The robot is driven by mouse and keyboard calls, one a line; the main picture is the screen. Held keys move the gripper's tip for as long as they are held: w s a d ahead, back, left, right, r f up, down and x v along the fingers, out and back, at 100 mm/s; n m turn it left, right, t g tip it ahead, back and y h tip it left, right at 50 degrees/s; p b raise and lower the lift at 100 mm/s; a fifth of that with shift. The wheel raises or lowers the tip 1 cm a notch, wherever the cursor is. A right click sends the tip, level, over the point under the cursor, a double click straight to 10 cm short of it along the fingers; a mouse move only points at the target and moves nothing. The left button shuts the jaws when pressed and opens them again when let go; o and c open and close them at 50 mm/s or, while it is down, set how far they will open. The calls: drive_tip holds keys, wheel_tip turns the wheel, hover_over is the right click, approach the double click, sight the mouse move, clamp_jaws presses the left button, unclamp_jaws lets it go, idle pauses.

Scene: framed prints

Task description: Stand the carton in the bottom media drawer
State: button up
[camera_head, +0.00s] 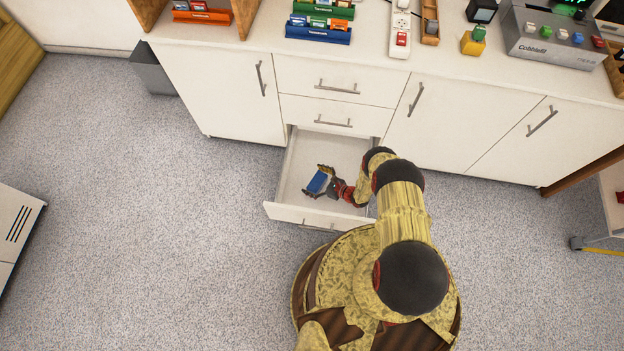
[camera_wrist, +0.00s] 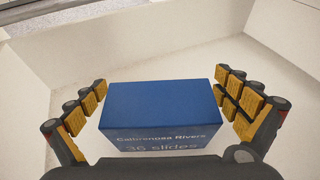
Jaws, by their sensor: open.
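The blue carton (camera_wrist: 160,112) is in the wrist view between the two fingers of my gripper (camera_wrist: 164,100). Its label reads "36 slides". Small gaps show between the carton and the fingers on both sides, so the gripper is open around it. In the head view the carton (camera_head: 319,182) is inside the pulled-out bottom drawer (camera_head: 290,212), with my gripper (camera_head: 322,182) around it. The carton's lower part is hidden by my gripper's body in the wrist view. The drawer's pale floor and walls surround it.
The white cabinet (camera_head: 225,95) stands behind the drawer, its other drawers and doors shut. The drawer walls rise close around my gripper. A grey bin (camera_head: 152,72) stands at the cabinet's left. Open carpet (camera_head: 150,240) lies to the left.

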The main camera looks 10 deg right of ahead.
drive_tip(key=shift+r, duration=0.5)
drive_tip(key=p+v, duration=0.4)
drive_tip(key=v, duration=0.8)
drive_tip(key=w+r+n+g+y, duration=0.1)
drive_tip(key=w+r+n+g, duration=0.3)
drive_tip(key=r, duration=0.7)
drive_tip(key=w+r+n+y, duration=0.1)
drive_tip(key=w+r+n, duration=0.2)
drive_tip(key=w+r, duration=0.55)
drive_tip(key=s+a+r+n+g, duration=0.2)
drive_tip(key=r+n, duration=0.1)
drive_tip(key=r, duration=0.8)
drive_tip(key=s+a+r+n+g, duration=0.2)
drive_tip(key=r+n, duration=0.1)
drive_tip(key=r, duration=0.8)
drive_tip(key=s+a+r+n+g+h, duration=0.1)
drive_tip(key=s+r+n+h, duration=0.4)
drive_tip(key=r, duration=0.8)
drive_tip(key=s+a+r+n+g, duration=0.1)
drive_tip(key=s+a+r+n, duration=0.15)
drive_tip(key=s+r, duration=0.75)
drive_tip(key=s+d+r+n+t+h, duration=0.2)
drive_tip(key=s+r, duration=0.4)
drive_tip(key=r, duration=0.3)
drive_tip(key=s+d+r+n+t+h, duration=0.3)
drive_tip(key=s+r, duration=0.4)
drive_tip(key=r, duration=0.3)
drive_tip(key=shift+s+r+n+t+h, duration=0.25)
drive_tip(key=shift+n+t+h, duration=0.15)
drive_tip(key=shift+n+h, duration=0.4)
